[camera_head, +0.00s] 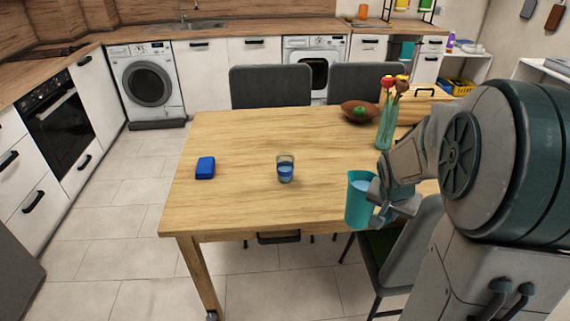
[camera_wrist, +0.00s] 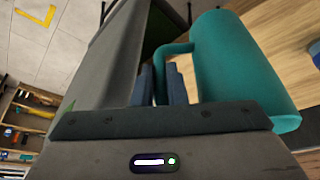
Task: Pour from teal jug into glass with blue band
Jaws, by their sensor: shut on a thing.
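The teal jug (camera_head: 357,205) is upright or nearly so at the front edge of the wooden table, with pale blue showing inside its rim. My gripper (camera_head: 381,212) is shut on the jug's handle, at the jug's right side. In the wrist view the jug (camera_wrist: 240,65) fills the upper right, and its handle passes between the fingers of my gripper (camera_wrist: 163,85). The glass with blue band (camera_head: 285,169) stands upright on the table, left of the jug and apart from it. Whether the blue in its lower part is only the band I cannot tell.
A blue block-like object (camera_head: 205,168) lies on the table (camera_head: 235,205) left of the glass. A vase with flowers (camera_head: 385,130), a brown bowl (camera_head: 360,111) and a wooden box (camera_head: 415,100) stand at the back right. The table between glass and jug is clear. Chairs (camera_head: 270,87) surround the table.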

